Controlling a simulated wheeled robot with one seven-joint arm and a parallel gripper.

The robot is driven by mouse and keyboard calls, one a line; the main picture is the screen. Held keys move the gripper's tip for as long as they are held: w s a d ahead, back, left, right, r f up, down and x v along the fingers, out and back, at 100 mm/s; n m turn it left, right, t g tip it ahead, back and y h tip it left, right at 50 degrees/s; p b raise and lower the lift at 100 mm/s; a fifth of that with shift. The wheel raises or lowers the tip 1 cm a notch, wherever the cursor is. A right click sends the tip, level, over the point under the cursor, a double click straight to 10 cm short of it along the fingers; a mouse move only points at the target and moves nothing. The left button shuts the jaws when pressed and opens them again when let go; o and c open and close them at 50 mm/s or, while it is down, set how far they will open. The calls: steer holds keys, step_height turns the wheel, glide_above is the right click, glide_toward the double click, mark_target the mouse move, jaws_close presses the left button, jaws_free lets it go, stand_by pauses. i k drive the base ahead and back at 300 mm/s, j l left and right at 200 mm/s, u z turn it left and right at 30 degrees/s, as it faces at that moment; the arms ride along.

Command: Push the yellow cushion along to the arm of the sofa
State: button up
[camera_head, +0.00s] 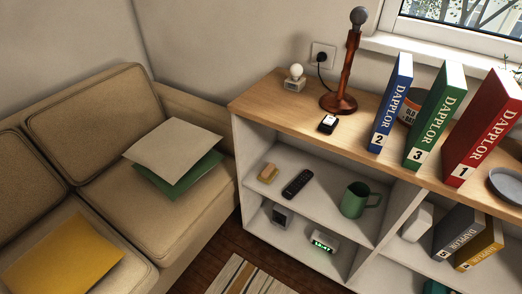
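The yellow cushion (65,262) lies on the near seat of the beige sofa (100,125), at the lower left of the head view. The sofa's arm (195,110) seems to be the beige part at the far end, beside the shelf unit. A pale cushion (172,150) and a green cushion (180,182) lie overlapping on the far seat, between the yellow cushion and that end. My gripper is not in view.
A wooden-topped shelf unit (290,98) stands right of the sofa, holding a lamp (345,70), upright binders (435,115), a green mug (358,200) and a remote (297,183). A striped rug (245,278) lies on the dark floor in front.

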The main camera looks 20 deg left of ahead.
mark_target(73, 258)
steer(key=u, duration=2)
